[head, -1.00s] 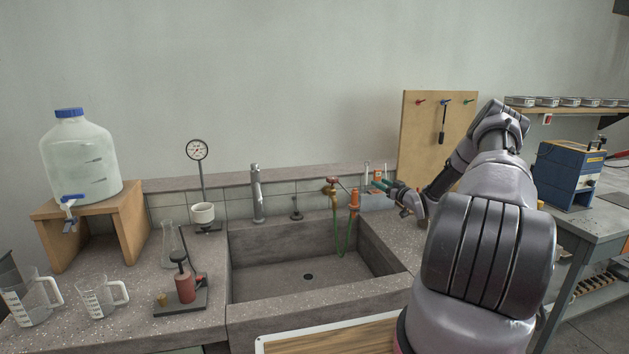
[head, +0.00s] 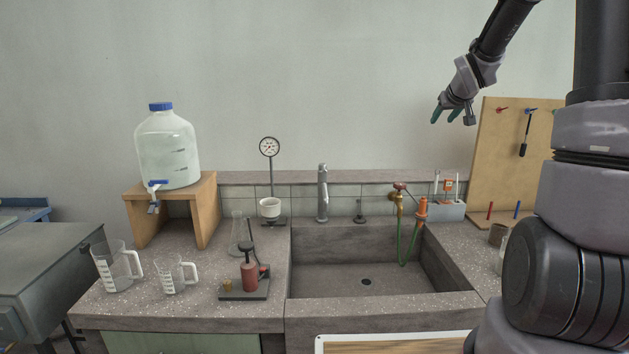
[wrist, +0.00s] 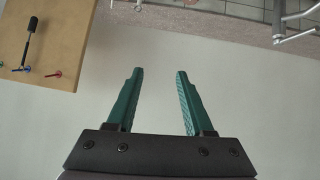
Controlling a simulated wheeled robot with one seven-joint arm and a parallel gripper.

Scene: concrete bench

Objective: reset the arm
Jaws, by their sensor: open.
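My gripper (head: 452,112) is raised high above the right side of the sink, in front of the bare wall, with its fingers angled downward. In the wrist view my gripper (wrist: 160,90) shows two green fingers spread apart with nothing between them. My arm folds up along the right side of the head view and hides part of the bench's right end.
Below are the concrete sink (head: 340,270), the grey faucet (head: 322,193) and a valve with an orange fitting (head: 421,210). A wooden pegboard (head: 498,150) stands right of my gripper. A large bottle (head: 168,150) and measuring jugs (head: 118,266) are at left. The wall space around my gripper is free.

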